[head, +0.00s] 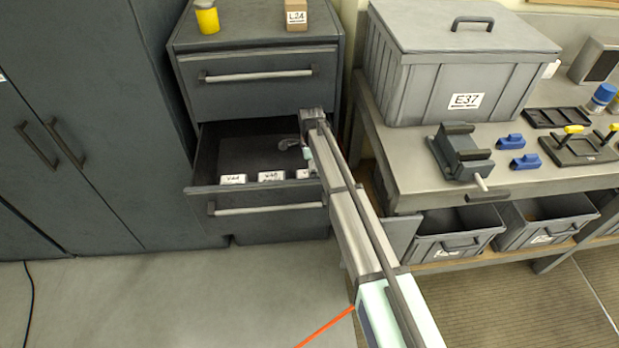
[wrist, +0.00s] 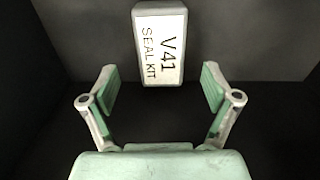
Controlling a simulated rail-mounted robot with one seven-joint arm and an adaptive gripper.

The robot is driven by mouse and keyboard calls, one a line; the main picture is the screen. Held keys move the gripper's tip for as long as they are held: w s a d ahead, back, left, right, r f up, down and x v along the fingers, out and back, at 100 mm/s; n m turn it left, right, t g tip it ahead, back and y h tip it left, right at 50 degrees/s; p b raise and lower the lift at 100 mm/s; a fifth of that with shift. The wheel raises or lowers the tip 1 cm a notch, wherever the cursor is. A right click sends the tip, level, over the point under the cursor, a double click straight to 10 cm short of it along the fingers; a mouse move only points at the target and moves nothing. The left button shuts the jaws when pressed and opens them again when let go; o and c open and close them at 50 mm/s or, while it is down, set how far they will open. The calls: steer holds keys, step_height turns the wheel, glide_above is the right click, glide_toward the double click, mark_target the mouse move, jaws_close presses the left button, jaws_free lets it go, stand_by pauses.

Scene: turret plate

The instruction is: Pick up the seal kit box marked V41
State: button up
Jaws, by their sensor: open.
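The seal kit box marked V41 (wrist: 160,43) shows in the wrist view as a grey box with a white label reading "V41 SEAL KIT". It lies at the top middle of that view, inside the dark drawer. My gripper (wrist: 158,88) is open and empty, with green-padded fingers spread wider than the box. The box lines up with the gap between the fingers but appears just past the tips, not held. In the head view my gripper (head: 292,146) is over the inside of the open drawer (head: 200,190). Which labelled box there is V41 is too small to read.
Several white-labelled boxes (head: 233,179) sit along the drawer's front. A yellow container (head: 207,17) and a box marked L24 (head: 296,15) stand on the cabinet. The workbench at right holds a grey bin marked E37 (head: 455,85) and a vise (head: 460,150).

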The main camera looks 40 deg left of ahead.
steer(key=shift+s+a+f+p, duration=0.1)
steer(key=shift+f+p, duration=0.45)
steer(key=shift+f, duration=0.65)
steer(key=shift+a+f+p, duration=0.1)
steer(key=shift+f+p, duration=0.4)
steer(key=shift+f, duration=0.7)
steer(key=c, duration=1.4)
